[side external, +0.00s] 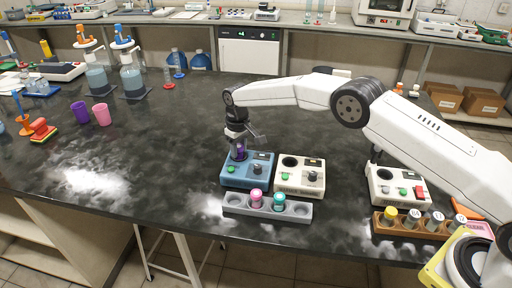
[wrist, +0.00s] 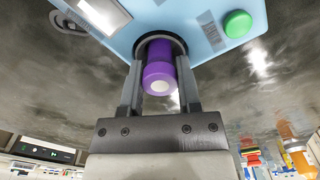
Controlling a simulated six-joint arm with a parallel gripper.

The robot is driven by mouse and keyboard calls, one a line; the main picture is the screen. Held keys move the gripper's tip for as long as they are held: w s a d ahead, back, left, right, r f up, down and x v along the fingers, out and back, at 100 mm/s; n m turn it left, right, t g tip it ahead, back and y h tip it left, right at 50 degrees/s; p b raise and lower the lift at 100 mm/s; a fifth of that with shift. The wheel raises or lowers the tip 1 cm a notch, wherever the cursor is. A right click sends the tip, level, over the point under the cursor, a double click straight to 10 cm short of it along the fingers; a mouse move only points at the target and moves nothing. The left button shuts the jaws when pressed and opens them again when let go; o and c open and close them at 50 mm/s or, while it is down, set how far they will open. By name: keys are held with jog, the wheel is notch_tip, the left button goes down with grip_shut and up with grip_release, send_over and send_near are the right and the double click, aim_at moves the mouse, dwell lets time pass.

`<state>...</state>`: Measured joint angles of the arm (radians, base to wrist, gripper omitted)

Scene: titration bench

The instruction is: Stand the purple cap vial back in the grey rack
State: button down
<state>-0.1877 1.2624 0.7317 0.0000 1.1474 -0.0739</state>
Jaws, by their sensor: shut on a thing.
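The purple cap vial (wrist: 159,66) is between the fingers of my gripper (wrist: 160,75), which is shut on it. In the wrist view its lower end sits at the round well of the blue device (wrist: 205,28). In the side external view the purple vial (side external: 239,154) stands at the left well of the blue device (side external: 245,183); how deep it sits is hidden. The grey rack (side external: 233,205) lies in front of the devices. It holds a pink cap vial (side external: 256,196) and a teal cap vial (side external: 279,200); its left and right end holes look empty.
A white device (side external: 300,186) with an open well stands right of the blue one. Another white device (side external: 398,187) and a brown rack (side external: 385,231) with several vials are farther right.

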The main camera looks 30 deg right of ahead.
aim_at(239, 146)
jog(key=shift+r, duration=1.9)
jog(key=shift+r, duration=0.1)
notch_tip(239, 146, up, 6)
jog(key=shift+r, duration=0.1)
jog(key=shift+s+a+r, duration=0.15)
jog(key=shift+a+r, duration=0.05)
jog(key=s+a+n, duration=0.2)
jog(key=s+a, duration=0.7)
jog(key=s, duration=0.3)
jog(key=shift+s+f, duration=0.15)
jog(key=shift+f, duration=2.5)
jog(key=shift+f, duration=0.2)
jog(key=shift+f, duration=1.85)
